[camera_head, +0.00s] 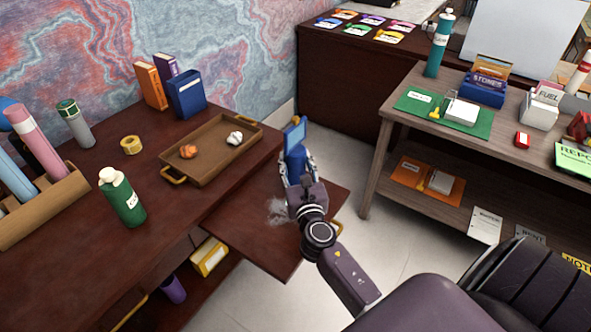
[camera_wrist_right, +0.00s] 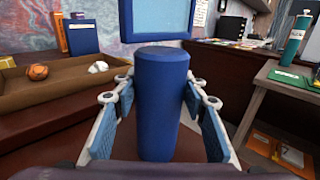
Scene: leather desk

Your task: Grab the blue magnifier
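The blue magnifier (camera_head: 294,137) stands upright at the far end of the pulled-out dark shelf. It has a rectangular head on a thick round handle. In the wrist view its blue handle (camera_wrist_right: 161,105) fills the middle, and only the lower part of its head shows. My right gripper (camera_head: 298,172) has its fingers on both sides of the handle. In the wrist view the right gripper (camera_wrist_right: 161,128) looks open, with narrow gaps between its pads and the handle; contact at the far fingertips is hidden. My left gripper is not in view.
A wooden tray (camera_head: 205,177) with crumpled balls lies on the dark desk left of the magnifier. A green bottle (camera_head: 122,197) stands nearer. The pulled-out shelf (camera_head: 265,242) has bare room. A grey table (camera_head: 380,165) stands right, across open floor.

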